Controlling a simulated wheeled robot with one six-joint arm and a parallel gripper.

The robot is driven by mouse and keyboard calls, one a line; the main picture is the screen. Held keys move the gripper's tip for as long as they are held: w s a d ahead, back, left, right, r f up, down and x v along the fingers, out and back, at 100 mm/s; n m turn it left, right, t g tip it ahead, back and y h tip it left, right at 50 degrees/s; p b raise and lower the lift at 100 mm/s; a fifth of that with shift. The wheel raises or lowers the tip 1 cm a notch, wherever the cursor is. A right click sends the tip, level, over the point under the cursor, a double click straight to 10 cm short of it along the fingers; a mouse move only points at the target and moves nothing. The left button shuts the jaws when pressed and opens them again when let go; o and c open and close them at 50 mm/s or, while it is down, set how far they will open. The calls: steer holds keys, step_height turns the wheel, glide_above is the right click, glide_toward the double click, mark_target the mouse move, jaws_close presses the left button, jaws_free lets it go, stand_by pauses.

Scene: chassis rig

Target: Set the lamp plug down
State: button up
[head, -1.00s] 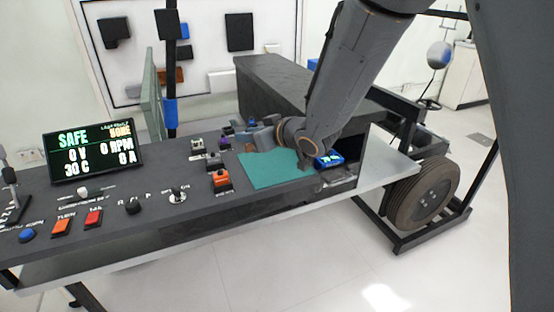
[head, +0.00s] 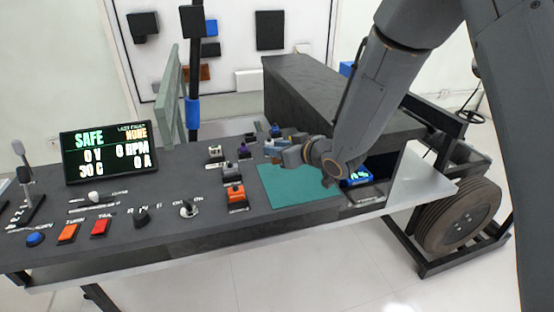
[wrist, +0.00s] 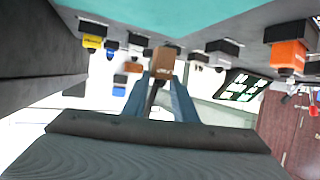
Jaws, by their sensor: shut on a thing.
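My gripper (head: 276,151) is low over the bench, near the back left edge of the teal mat (head: 300,193). In the wrist view its two blue-grey fingers (wrist: 162,88) are shut on a small brown plug (wrist: 166,63), which I take to be the lamp plug. A dark strip, possibly its cable, runs back between the fingers. In the head view the plug is too small and covered to make out clearly. I cannot tell whether it touches the bench.
Left of the mat stand several sockets, among them an orange one (head: 235,192) and a purple one (head: 243,150). A lit blue device (head: 356,177) is right of the mat. A screen (head: 107,152) reading SAFE stands at the left. Most of the mat is clear.

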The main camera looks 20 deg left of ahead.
mark_target(277, 163)
steer(key=shift+f, duration=1.95)
steer(key=shift+f, duration=0.1)
steer(key=o, duration=1.1)
steer(key=shift+c, duration=0.2)
steer(key=shift+s+d+r, duration=0.15)
steer(key=shift+r, duration=0.05)
steer(key=b+v, duration=0.1)
steer(key=v, duration=1)
steer(key=shift+s+d, duration=0.15)
steer(key=shift+d, duration=0.1)
